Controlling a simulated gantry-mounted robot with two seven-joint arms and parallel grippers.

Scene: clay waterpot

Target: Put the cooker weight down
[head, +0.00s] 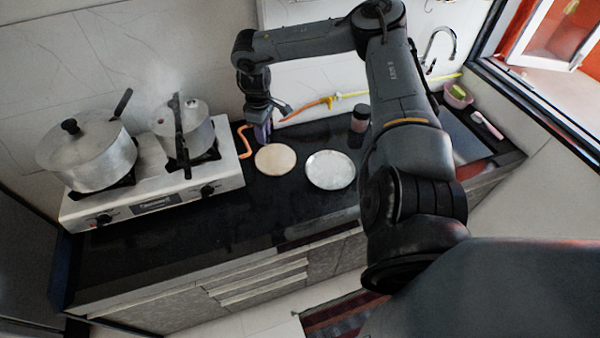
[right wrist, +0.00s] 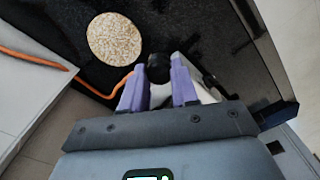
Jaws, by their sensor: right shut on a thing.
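The cooker weight (right wrist: 158,67) is a small black piece between the purple fingers of my right gripper (right wrist: 158,86) in the right wrist view. The gripper is shut on it, and the fingers hide part of its sides. In the head view my right gripper (head: 262,132) points down over the black counter, just right of the stove and behind a round beige board (head: 275,159). The weight cannot be made out there. How far it is above the counter is hard to tell. The board also shows in the right wrist view (right wrist: 114,38). My left gripper is not in view.
A stove (head: 228,172) at the left bears a large lidded pot (head: 95,160) and a smaller steaming cooker (head: 198,135). An orange hose (head: 305,108) runs behind my gripper. A metal plate (head: 330,170) and a jar (head: 360,118) stand right of the board. The front counter is clear.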

